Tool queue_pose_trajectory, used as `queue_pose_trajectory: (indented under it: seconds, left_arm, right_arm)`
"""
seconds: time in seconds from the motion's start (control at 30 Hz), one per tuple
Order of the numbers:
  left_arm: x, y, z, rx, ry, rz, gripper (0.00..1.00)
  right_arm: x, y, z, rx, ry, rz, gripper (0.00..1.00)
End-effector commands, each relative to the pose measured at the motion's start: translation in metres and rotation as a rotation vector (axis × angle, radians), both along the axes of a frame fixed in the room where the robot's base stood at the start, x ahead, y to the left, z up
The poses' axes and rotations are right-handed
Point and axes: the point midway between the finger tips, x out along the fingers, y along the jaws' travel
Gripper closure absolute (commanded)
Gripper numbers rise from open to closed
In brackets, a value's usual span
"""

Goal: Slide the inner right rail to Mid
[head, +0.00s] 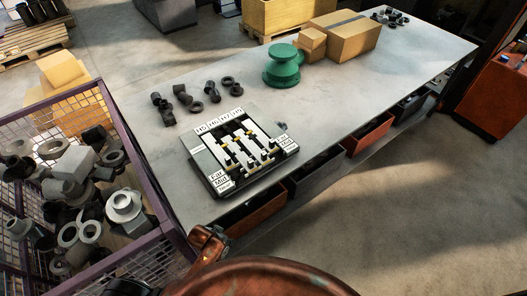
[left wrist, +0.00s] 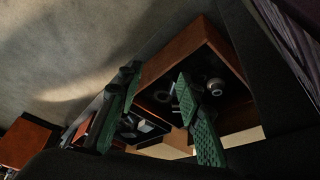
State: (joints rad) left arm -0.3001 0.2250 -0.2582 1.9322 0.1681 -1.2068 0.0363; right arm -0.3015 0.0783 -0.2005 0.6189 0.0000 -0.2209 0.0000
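The slide board (head: 238,150) is a dark panel with several parallel light rails, lying on the grey workbench near its front left end. Small yellow marks and dark knobs sit at differing heights along the rails. Far, Mid and a lower label stand at its left edge, with similar labels at the right. The inner right rail (head: 251,134) is among them; its exact stop is too small to read. In the left wrist view my left gripper (left wrist: 158,82) is open and apparently empty, its green pads apart, away from the board. My right gripper is not in view.
The workbench (head: 350,85) holds a green round part (head: 283,66), cardboard boxes (head: 345,38) and several dark rings and nuts (head: 196,106). A mesh crate of metal parts (head: 85,195) stands at the left. Open drawers (head: 368,134) line the bench front.

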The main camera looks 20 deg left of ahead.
Motion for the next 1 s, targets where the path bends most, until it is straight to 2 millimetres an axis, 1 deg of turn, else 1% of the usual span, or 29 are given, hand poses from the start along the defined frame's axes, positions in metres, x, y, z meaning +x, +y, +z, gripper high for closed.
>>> queue_pose_trajectory:
  seconds: [0.03,0.2,0.27,0.37,0.47,0.57,0.67,0.7,0.77,0.83,0.9,1.0]
  left_arm:
    - [0.022,-0.012,0.021,-0.013,-0.028,-0.037,0.67]
    - [0.062,-0.041,0.042,-0.052,-0.060,-0.125,0.67]
    - [0.076,-0.051,0.050,-0.062,-0.069,-0.155,0.67]
    - [0.098,-0.068,0.067,-0.078,-0.084,-0.209,0.67]
    - [0.122,-0.085,0.087,-0.090,-0.098,-0.272,0.67]
    - [0.148,-0.103,0.113,-0.096,-0.108,-0.344,0.67]
    - [0.174,-0.117,0.144,-0.091,-0.106,-0.421,0.67]
    - [0.183,-0.122,0.157,-0.086,-0.102,-0.450,0.67]
    - [0.199,-0.125,0.179,-0.071,-0.096,-0.491,0.67]
    - [0.216,-0.125,0.206,-0.048,-0.079,-0.528,0.67]
    - [0.230,-0.120,0.234,-0.022,-0.061,-0.553,0.67]
    - [0.248,-0.107,0.266,0.009,-0.034,-0.559,0.67]
  right_arm:
    - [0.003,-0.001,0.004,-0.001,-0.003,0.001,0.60]
    - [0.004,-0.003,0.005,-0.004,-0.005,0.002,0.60]
    - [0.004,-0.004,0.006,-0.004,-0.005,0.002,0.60]
    - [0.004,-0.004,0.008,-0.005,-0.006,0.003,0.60]
    - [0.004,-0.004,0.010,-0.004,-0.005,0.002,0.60]
    - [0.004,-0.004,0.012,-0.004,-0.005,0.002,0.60]
    - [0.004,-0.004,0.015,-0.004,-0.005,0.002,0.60]
    - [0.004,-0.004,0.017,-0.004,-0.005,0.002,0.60]
    - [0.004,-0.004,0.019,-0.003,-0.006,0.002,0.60]
    - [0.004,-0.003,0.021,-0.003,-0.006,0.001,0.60]
    - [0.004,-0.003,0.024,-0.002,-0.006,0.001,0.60]
    - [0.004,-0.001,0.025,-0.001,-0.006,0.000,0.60]
